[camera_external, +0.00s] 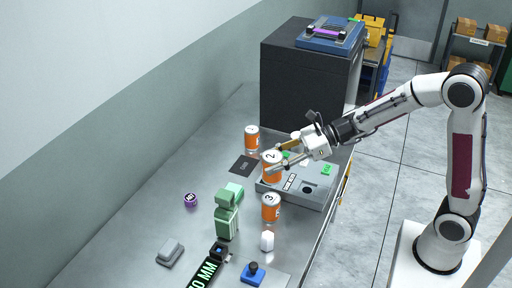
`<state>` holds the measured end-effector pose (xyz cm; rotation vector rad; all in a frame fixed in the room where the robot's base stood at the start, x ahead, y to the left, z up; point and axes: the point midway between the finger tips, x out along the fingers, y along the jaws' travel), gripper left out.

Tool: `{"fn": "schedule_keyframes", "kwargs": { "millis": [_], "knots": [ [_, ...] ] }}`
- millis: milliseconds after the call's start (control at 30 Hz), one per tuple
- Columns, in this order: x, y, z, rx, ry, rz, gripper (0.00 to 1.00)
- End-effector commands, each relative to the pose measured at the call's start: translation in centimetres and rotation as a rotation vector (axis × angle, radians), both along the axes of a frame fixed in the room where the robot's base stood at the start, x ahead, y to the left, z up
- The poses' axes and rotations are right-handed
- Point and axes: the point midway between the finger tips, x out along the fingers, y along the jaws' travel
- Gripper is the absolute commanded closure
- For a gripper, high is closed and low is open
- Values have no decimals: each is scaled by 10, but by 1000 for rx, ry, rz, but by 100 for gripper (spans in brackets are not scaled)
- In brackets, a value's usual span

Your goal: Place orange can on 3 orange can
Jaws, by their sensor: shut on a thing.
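Three orange cans with white, numbered lids show in the external view. My gripper (277,158) is shut on the orange can marked 2 (272,174). That can is upright at the left edge of the grey device; I cannot tell whether it touches it or hangs just above. The orange can marked 3 (270,210) stands upright nearer the camera, apart from the held can. Another orange can (252,141), its number seeming to be 1, stands farther back beside a dark mat. My fingers partly cover the held can's top.
The grey device (313,186) lies under my gripper. A dark mat (244,167) is left of it. A green machine (227,219), a purple round item (190,200), a white bottle (267,241) and a blue joystick box (252,273) stand nearby. A black cabinet (300,84) bounds the back.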

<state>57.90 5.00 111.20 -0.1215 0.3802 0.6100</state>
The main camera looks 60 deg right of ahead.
Motion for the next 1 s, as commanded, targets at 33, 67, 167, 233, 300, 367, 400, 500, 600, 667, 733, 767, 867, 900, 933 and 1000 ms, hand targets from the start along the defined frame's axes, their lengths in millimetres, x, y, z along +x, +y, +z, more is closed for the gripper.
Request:
{"fn": "schedule_keyframes", "kwargs": {
  "millis": [33, 67, 167, 233, 300, 367, 400, 500, 600, 667, 733, 767, 867, 900, 933, 1000],
  "knots": [
    [0, 0, -6, 2, 1, 0, 92],
    [0, 0, -10, 3, 2, 0, 92],
    [0, 0, -24, 3, 2, 0, 92],
    [0, 0, -32, 1, 2, -1, 92],
    [0, 0, -38, 1, -1, 1, 92],
    [0, 0, -41, 2, 0, 1, 92],
    [0, 0, -43, 2, -1, 1, 92],
    [0, 0, -44, 0, -2, 0, 92],
    [0, 0, -44, 1, -3, 0, 92],
    [0, 0, -43, 1, -3, 0, 92],
    [0, 0, -43, 0, -2, 0, 92],
    [0, 0, -44, 0, -2, 0, 92],
    [0, 0, -47, 1, -1, 1, 92],
    [0, 0, -49, 2, 0, 1, 92],
    [0, 0, -51, 2, 0, 1, 92],
    [0, 0, -58, 2, 1, -1, 92]
  ]
}}
